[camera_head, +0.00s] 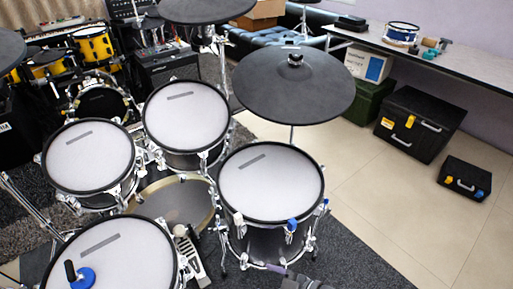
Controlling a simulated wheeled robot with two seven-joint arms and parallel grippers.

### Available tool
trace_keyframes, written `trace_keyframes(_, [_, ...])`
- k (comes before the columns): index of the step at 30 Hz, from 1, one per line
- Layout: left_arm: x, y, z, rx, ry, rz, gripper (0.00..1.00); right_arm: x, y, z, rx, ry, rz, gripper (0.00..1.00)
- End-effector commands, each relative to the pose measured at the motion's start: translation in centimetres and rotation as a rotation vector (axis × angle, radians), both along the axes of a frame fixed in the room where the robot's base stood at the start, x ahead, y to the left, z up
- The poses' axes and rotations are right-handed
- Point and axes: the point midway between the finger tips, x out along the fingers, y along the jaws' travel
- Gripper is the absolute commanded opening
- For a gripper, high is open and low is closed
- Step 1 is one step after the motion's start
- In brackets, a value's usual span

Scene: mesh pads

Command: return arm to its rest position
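A dark grey part (303,282), which looks like the tip of my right gripper, shows at the bottom edge, right of centre. It is below the front right drum pad (270,190), and most of it is cut off by the frame. Its fingers are too small and dark to tell open from shut. A small greyish-purple piece (277,269) shows just left of it; I cannot tell whether they touch. My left gripper and arm are not in view.
Mesh pads (187,120) on chrome stands fill the left and middle. A blue disc with a black handle (82,277) lies on the bottom left pad. A black cymbal pad (293,95) overhangs the centre. Black cases (420,125) stand right; tiled floor (370,190) is clear.

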Motion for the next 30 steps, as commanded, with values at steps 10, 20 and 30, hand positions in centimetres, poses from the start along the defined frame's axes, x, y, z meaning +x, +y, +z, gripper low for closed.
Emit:
trace_keyframes(10, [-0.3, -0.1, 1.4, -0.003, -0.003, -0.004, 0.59, -22.4, -16.5, -16.9, -0.502, 0.783, -0.942, 0.67])
trace_keyframes(20, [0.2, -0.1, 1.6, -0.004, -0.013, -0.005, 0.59, -35.4, -18.1, -17.6, -0.697, 1.162, -1.034, 0.67])
trace_keyframes(30, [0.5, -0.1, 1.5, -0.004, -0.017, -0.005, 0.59, -35.2, -18.1, -17.7, -0.695, 1.157, -1.034, 0.67])
